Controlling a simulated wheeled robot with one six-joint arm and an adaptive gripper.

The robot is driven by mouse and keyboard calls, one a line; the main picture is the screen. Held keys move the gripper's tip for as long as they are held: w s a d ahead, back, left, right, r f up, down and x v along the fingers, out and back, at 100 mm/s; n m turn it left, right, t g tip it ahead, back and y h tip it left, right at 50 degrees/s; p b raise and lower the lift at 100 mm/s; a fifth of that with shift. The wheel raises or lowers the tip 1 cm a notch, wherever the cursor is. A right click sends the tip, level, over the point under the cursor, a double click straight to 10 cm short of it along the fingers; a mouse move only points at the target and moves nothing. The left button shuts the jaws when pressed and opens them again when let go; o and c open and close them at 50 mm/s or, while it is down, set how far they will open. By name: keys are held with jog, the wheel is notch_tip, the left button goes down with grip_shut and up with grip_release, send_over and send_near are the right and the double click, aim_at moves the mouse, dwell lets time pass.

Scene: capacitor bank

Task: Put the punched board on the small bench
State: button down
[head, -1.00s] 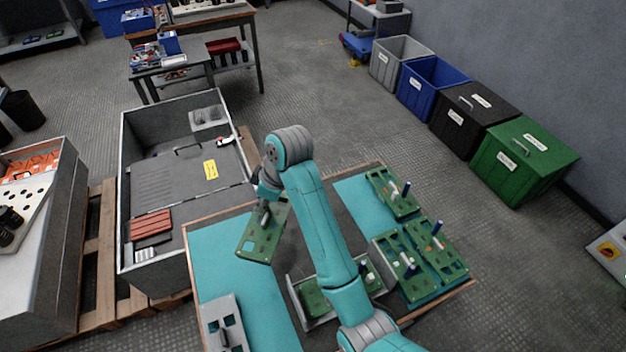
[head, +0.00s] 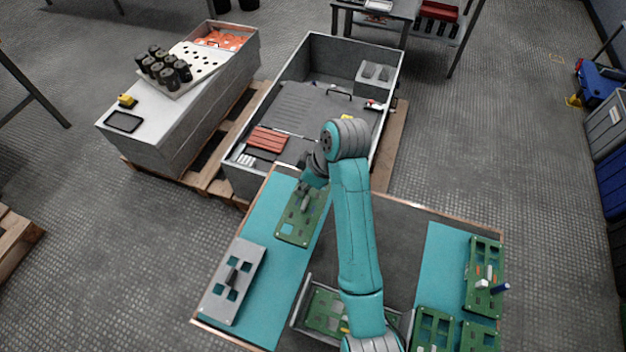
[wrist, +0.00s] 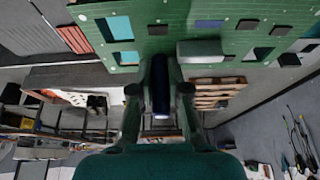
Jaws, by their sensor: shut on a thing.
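A green punched board (head: 292,228) with square cutouts is held by its upright handle in my gripper (head: 308,188). In the head view it shows over the left turquoise mat at the edge of the near table; its exact height is unclear. In the wrist view the board (wrist: 180,22) spans the top, and my gripper (wrist: 160,92) is shut on its dark handle (wrist: 160,75). A small bench (head: 400,24) stands at the back, past the grey open bin, and is cut by the picture's top edge. My gripper's fingertips are partly hidden in the head view.
The grey open bin (head: 390,85) lies between the near table and the small bench. A grey cutout plate (head: 233,285) lies on the left mat (head: 270,305). More green boards (head: 484,275) lie at the right. Bare floor (head: 450,145) lies right of the bin.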

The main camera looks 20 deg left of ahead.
aim_at(308, 193)
jog(key=shift+f, duration=2.85)
jog(key=shift+f, duration=0.7)
jog(key=c, duration=1.1)
grip_release()
jog(key=shift+o, duration=0.2)
notch_tip(308, 193, up, 10)
jog(key=shift+s, duration=0.1)
